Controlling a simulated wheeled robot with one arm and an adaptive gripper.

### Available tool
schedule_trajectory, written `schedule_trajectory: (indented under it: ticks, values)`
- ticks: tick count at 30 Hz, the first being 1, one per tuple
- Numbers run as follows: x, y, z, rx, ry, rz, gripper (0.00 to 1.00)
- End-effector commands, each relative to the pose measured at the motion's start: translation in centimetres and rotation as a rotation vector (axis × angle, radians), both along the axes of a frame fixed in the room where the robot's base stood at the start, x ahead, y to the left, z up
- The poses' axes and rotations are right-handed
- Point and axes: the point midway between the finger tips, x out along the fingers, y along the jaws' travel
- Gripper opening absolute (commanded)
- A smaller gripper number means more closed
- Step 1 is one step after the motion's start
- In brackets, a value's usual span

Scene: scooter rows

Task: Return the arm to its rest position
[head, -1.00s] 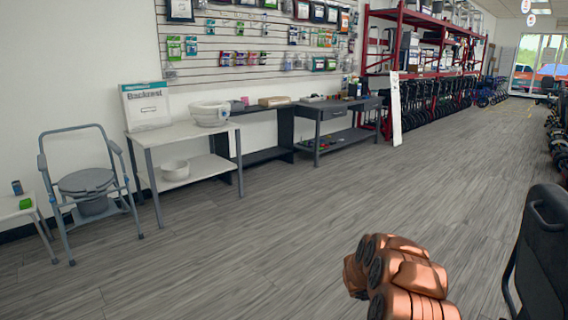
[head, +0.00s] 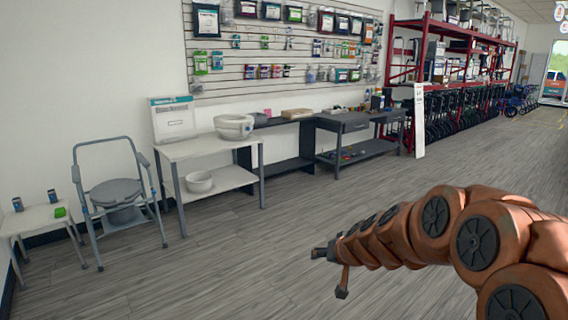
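My arm, orange-brown with dark round joint caps, reaches in from the lower right of the head view. My gripper (head: 331,272) is at its left end, in the air over the grey floor. Its two dark fingers stand apart, one pointing left and one hanging down, with nothing seen between them. It is well away from the tables and the chair.
A grey commode chair (head: 115,190) stands at the left, beside a small white table (head: 35,218) holding a green item (head: 60,212). A white table (head: 190,149) and dark benches (head: 342,124) line the wall. Red racks (head: 402,72) stand behind. The wood-look floor (head: 220,270) is open.

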Motion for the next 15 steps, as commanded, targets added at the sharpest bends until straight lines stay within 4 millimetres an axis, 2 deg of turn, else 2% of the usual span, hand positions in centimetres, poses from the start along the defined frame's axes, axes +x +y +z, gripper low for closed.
schedule_trajectory:
  ticks: [1, 7, 11, 15]
  values:
    - [-1.8, 0.9, 2.0, 0.006, 0.019, 0.035, 0.65]
    - [-9.9, 3.5, 4.9, 0.014, 0.161, 0.159, 0.65]
    - [-15.6, 3.8, 6.2, -0.006, 0.269, 0.212, 0.65]
    - [-22.0, 3.1, 7.4, -0.044, 0.398, 0.242, 0.65]
